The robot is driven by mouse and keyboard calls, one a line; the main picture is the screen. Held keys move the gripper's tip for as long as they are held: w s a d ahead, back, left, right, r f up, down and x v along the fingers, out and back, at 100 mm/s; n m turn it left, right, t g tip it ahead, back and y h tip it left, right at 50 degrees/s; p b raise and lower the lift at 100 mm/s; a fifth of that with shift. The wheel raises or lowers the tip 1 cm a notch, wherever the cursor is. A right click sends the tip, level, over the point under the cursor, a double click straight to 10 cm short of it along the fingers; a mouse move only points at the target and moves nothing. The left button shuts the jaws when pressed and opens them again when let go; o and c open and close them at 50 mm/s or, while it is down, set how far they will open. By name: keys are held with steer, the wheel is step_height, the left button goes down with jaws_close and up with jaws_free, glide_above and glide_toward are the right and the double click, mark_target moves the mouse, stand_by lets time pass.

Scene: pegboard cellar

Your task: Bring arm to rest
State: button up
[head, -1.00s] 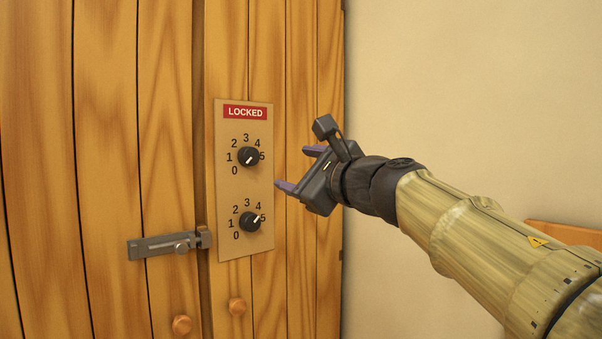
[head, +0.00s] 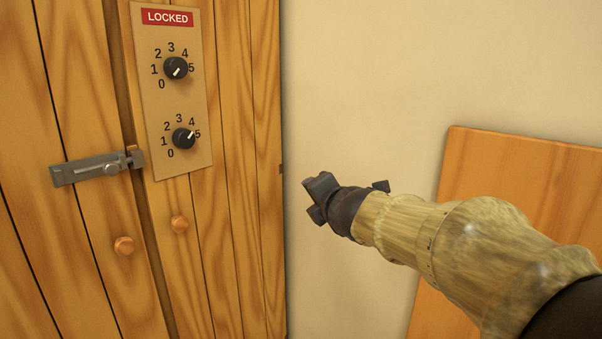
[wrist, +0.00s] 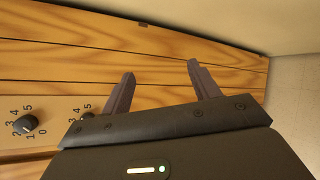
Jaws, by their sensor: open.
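My gripper (head: 312,200) is in front of the pale wall, right of the wooden cabinet, with my arm reaching in from the lower right. It is apart from the cabinet and holds nothing. In the wrist view, its two fingers (wrist: 160,72) are spread with an empty gap between them. The cabinet doors (head: 230,240) are shut. Their panel (head: 197,160) has a red LOCKED sign (head: 167,17), an upper dial (head: 176,68) and a lower dial (head: 184,138). The lower dial's mark points up right, near 5; the upper mark is hard to read.
A grey sliding bolt (head: 90,170) spans the gap between the doors. An orange-brown wooden board (head: 500,165) stands against the wall (head: 380,70) behind my arm. Open space lies between my gripper and the cabinet.

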steer(key=s+d+f+m+g+h, duration=0.25)
steer(key=s+d+f+m, duration=0.2)
steer(key=f+m, duration=0.35)
steer(key=s+d+f+m+g+h, duration=0.1)
steer(key=s+d+f+m+g, duration=0.35)
steer(key=f, duration=0.55)
steer(key=s+d+f+m+g, duration=0.3)
steer(key=s+f+m+g, duration=0.2)
steer(key=s+f+m, duration=0.9)
step_height(320, 180, up, 37)
steer(key=p, duration=3.5)
steer(key=shift+s+t, duration=0.3)
steer(key=shift+s, duration=0.05)
steer(key=shift+a+f, duration=0.1)
